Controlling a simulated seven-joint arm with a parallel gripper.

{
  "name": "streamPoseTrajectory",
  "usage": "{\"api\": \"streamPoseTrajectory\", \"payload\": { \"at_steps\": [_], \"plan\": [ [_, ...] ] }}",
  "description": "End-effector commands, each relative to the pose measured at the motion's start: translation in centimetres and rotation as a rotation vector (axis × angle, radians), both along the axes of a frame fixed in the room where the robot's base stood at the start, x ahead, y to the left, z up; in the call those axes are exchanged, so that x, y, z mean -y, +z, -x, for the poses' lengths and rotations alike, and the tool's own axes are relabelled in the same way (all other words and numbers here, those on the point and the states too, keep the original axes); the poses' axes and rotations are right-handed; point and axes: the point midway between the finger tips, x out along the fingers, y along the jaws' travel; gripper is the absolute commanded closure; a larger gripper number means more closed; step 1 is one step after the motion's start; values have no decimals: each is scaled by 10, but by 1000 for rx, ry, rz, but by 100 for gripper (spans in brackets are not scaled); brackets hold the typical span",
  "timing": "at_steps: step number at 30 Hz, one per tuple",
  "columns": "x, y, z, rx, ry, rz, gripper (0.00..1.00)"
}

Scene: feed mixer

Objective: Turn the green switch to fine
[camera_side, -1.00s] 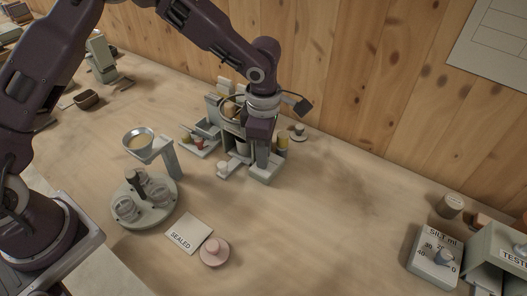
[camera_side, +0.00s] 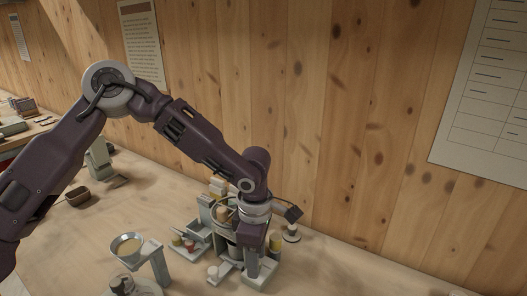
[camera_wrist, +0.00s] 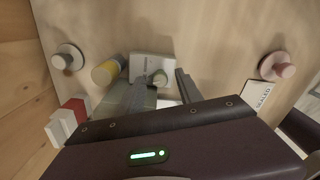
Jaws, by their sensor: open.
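In the wrist view a small grey-green round knob (camera_wrist: 160,78), which looks like the green switch, stands on a pale grey block (camera_wrist: 152,62). No "fine" marking is legible. My gripper (camera_wrist: 163,80) is open, with one dark finger on each side of the knob in the picture. I cannot tell whether the fingers touch it or are above it. In the side view my gripper (camera_side: 251,240) points down over the front of the grey mixer unit (camera_side: 205,212); its fingertips and the knob are hidden or too small to make out there.
Beside the block are a yellow cylinder (camera_wrist: 107,70), a pale round knob (camera_wrist: 67,58) and a red-and-white piece (camera_wrist: 67,120). A pink knob (camera_wrist: 277,67) and a SEALED card (camera_wrist: 260,94) lie to the right. A pan on a stand (camera_side: 127,246) is left of the unit. The wooden wall is close behind.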

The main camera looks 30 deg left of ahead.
Motion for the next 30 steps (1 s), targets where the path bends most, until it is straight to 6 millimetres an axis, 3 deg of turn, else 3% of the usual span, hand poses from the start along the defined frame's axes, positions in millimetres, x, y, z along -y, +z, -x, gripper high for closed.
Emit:
{"api": "streamPoseTrajectory", "payload": {
  "at_steps": [16, 30],
  "plan": [
    [0, 1, 0, 1, -1154, -2, 57],
    [0, 128, -2, 6, -1135, -2, 57]
  ]
}}
